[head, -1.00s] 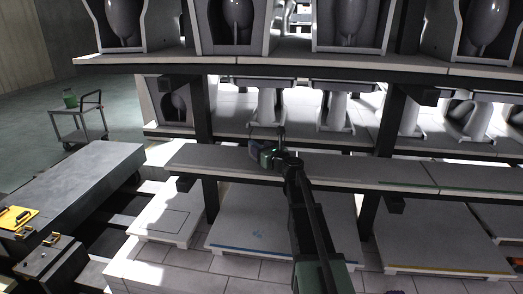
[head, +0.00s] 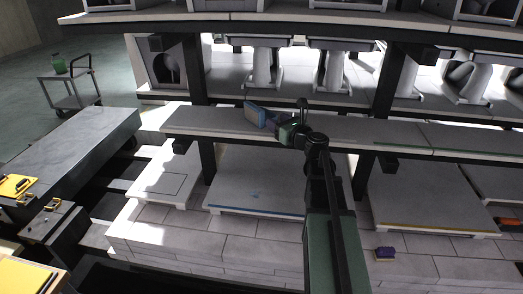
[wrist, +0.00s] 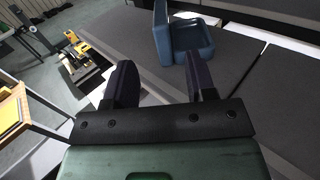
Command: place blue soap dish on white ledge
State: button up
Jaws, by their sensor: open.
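The blue soap dish (head: 254,113) rests on a grey-topped ledge with a pale front edge (head: 225,136), the middle shelf of the rack. It has a raised slab and a shallow tray part; it also shows in the wrist view (wrist: 192,37). My gripper (head: 277,125) is just right of the dish in the head view. In the wrist view my gripper (wrist: 160,65) has its two dark fingers apart with nothing between them. The dish lies beyond the fingertips, toward the right finger, which overlaps its lower edge. I cannot tell whether they touch.
White toilet-like wares (head: 330,62) stand on the shelf behind, under an upper shelf (head: 225,16). A grey bench (head: 80,135) and a yellow tray (head: 15,187) are at left. The ledge right of my gripper is clear.

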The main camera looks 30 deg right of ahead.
jog(key=s+a+f+n+g+y, duration=0.1)
jog(key=s+a+f+n+g, duration=0.25)
jog(key=a+n, duration=0.3)
jog(key=s+a+f+n+g+y, duration=0.2)
jog(key=a+f+n+g, duration=0.15)
jog(key=a+n, duration=0.35)
jog(key=s+a+f+n+g+y, duration=0.1)
jog(key=s+a+f+n+g, duration=0.2)
jog(key=a+n, duration=0.4)
jog(key=s+a+f+n+g+h, duration=0.2)
jog(key=s+f+n+g+h, duration=0.1)
jog(key=s+n, duration=0.3)
jog(key=s+a+f+n+g+h, duration=0.2)
jog(key=s+f+n+g+h, duration=0.2)
jog(key=s+n, duration=0.3)
jog(key=shift+s+a+g, duration=0.15)
jog(key=shift+s+g, duration=0.15)
jog(key=shift+g, duration=0.1)
jog(key=shift+f, duration=0.1)
